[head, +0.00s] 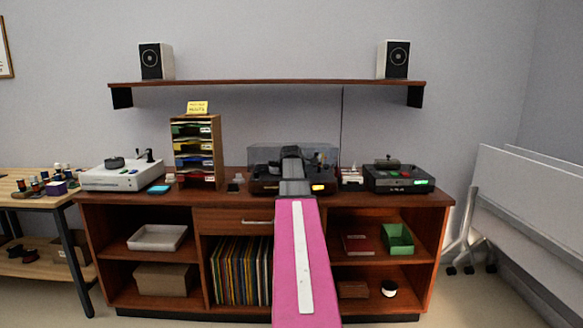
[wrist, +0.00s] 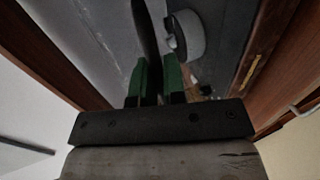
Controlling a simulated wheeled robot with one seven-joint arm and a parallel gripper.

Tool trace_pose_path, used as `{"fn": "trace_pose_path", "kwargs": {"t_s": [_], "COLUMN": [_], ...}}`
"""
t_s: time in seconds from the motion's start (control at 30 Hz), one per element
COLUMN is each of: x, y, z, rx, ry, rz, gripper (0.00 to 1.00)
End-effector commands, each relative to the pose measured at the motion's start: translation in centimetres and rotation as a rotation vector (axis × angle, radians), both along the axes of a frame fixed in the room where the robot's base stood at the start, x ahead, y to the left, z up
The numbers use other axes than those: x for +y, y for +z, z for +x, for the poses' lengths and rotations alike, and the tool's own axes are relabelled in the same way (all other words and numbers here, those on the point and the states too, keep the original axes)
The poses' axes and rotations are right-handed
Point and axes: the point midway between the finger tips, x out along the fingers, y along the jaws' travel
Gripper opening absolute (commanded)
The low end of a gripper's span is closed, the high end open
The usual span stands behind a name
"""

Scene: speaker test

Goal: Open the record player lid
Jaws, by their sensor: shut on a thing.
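The record player (head: 262,185) stands in the middle of the cabinet top, with a dark brown base and a lit yellow display at front right. Its clear lid (head: 322,153) rises above the base; how far it is raised I cannot tell. My gripper (head: 291,152) is at the middle of the player and hides part of it. In the wrist view my gripper (wrist: 160,75) has its green fingers close together on a dark narrow piece, which looks like part of the lid. The exact contact is in shadow.
A paper sorter (head: 196,150) and a white device (head: 123,176) stand left on the cabinet (head: 240,200). A dark device with green lights (head: 398,179) stands right. A shelf (head: 270,84) with two speakers hangs above. A folded white table (head: 535,215) stands at far right.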

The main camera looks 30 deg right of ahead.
Motion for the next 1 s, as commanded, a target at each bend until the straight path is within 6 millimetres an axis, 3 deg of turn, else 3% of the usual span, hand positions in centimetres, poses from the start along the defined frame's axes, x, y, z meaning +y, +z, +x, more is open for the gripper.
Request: {"fn": "trace_pose_path", "kwargs": {"t_s": [0.47, 0.8, 1.0], "x": [-2.8, -6.7, -8.9], "y": [9.4, 16.7, 19.3], "z": [4.7, 11.0, 14.7], "rx": [0.246, 0.493, 0.629], "ry": [0.001, 0.0, 0.001], "rz": [0.151, 0.303, 0.386], "gripper": [0.0, 0.0, 0.0]}}
